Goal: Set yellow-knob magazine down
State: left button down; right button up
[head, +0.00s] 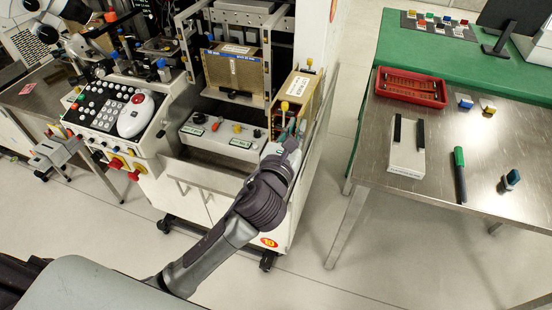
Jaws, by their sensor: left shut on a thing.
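The yellow-knob magazine (304,89) is a gold-brown box with a white label on top and a yellow knob on its near end. It is at the right side of the bonding machine, by a pale side panel. My left gripper (287,128) is shut on its near end, just below the yellow knob. The fingers are small in the view and partly hidden by my wrist. I cannot tell whether the magazine's underside touches a surface. My right gripper is not in view.
A second gold magazine (234,70) with a blue label stands in the machine, left of the held one. Below it is a pale ledge (215,137) with small knobs. A control panel (112,113) is at left. A steel table (440,160) with a red tray (411,87) is at right.

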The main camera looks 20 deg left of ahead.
pick_arm(q)
jog(key=s+a+f+b, duration=0.1)
jog(key=s+a+f, duration=0.2)
jog(key=f, duration=0.3)
jog(key=shift+s+a+f+b, duration=0.15)
jog(key=shift+s+f+b, duration=0.25)
jog(key=shift+s, duration=0.05)
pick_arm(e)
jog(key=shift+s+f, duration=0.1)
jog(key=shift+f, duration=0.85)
pick_arm(q)
jog(key=c, duration=1.7)
grip_release()
jog(key=shift+f, duration=0.2)
jog(key=o, duration=0.5)
jog(key=s, duration=0.4)
jog(key=s+b, duration=0.1)
jog(key=s, duration=0.3)
jog(key=s+b, duration=0.1)
jog(key=s, duration=0.3)
jog(key=shift+a, duration=0.25)
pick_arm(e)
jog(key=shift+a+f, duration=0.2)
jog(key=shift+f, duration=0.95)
